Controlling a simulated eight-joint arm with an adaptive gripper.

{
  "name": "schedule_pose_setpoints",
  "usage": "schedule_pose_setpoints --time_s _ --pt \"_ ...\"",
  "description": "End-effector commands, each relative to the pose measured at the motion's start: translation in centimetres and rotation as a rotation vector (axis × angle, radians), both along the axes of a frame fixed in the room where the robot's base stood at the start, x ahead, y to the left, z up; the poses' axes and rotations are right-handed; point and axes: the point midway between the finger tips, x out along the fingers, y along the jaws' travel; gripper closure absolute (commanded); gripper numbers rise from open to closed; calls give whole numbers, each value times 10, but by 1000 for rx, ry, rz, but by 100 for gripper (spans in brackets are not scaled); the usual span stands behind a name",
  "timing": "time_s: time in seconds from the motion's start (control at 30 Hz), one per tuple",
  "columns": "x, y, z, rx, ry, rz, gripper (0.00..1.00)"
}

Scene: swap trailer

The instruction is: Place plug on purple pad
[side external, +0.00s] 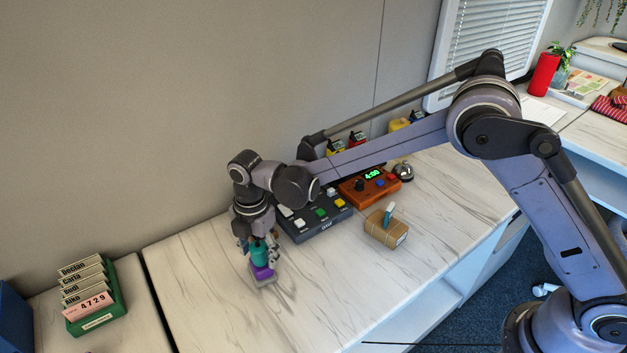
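A teal piece (259,253), which looks like the plug, stands upright directly under my gripper (259,244). Its lower end is at the purple pad (263,273), and I cannot tell whether it rests on the pad or sits just above it. The pad lies on a small light grey base on the marbled desk. My gripper points straight down, with its fingers around the upper part of the teal piece. The view is too small to show whether the fingers press on it.
A dark button panel (318,217) stands close right of my gripper, with an orange clock box (369,186) behind it. A brown parcel (386,228) lies further right. A green card holder (97,306) stands at far left. The desk (200,290) left of the pad is clear.

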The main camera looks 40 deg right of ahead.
Motion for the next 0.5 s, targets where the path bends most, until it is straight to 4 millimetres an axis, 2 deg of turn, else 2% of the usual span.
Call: schedule_pose_setpoints --time_s 0.27,0.37,0.5 --pt "0 0 5 0 0 0 42" --pt "0 0 16 0 0 0 42" --pt "-1 0 42 0 0 0 42"
